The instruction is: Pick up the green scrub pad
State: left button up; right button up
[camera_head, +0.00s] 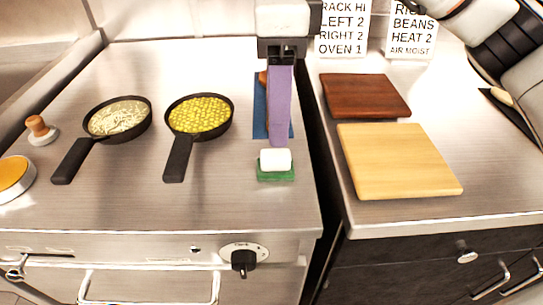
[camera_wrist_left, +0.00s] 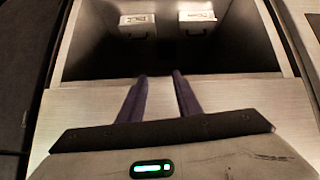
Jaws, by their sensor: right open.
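The green scrub pad (camera_head: 276,176) lies near the front right of the steel top, with a white block (camera_head: 275,160) on it, in the head view. My right gripper (camera_head: 279,142) comes down from the top of the head view, with its purple fingers seen nearly edge-on. Their tips show just behind the pad and white block, and nothing is visible held in them. Whether they touch the block I cannot tell. My left gripper (camera_wrist_left: 160,85) shows in the left wrist view, its two fingers apart and empty. The pad is not in that view.
A blue mat (camera_head: 260,115) lies partly hidden behind my right gripper. Left of it are a pan of yellow food (camera_head: 200,115) and a pan of pale food (camera_head: 118,118). A gap separates the steel top from the right counter, with a dark board (camera_head: 365,95) and light board (camera_head: 398,160).

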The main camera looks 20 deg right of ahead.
aim_at(276, 153)
notch_tip(276, 153, down, 9)
jog(key=shift+s+a+f+b, duration=0.1)
jog(key=shift+f+b, duration=0.1)
jog(key=shift+b, duration=0.2)
jog(key=c, duration=1.1)
